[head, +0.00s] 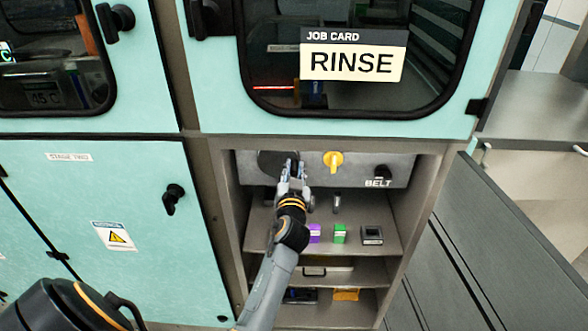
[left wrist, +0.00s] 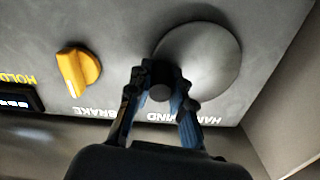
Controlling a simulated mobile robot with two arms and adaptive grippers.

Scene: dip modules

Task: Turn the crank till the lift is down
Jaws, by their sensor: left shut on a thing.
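The crank is a round grey disc (left wrist: 205,62) with a short dark handle (left wrist: 160,91), on the panel above the words HAND WIND. In the head view the disc (head: 272,160) looks dark and sits at the panel's left, partly behind my gripper. My left gripper (head: 293,168) is shut on the crank's handle; its fingers (left wrist: 160,97) stand on both sides of it in the left wrist view. The handle is at the disc's lower left in that view. I cannot make out the lift behind the dark window (head: 350,60). My right gripper is not in view.
A yellow brake knob (head: 333,161) is right of the crank, and a black BELT knob (head: 382,172) is farther right. Below, a shelf (head: 362,213) holds a purple box (head: 314,233), a green box (head: 339,233) and a dark device (head: 372,235). The cubby's side walls are close.

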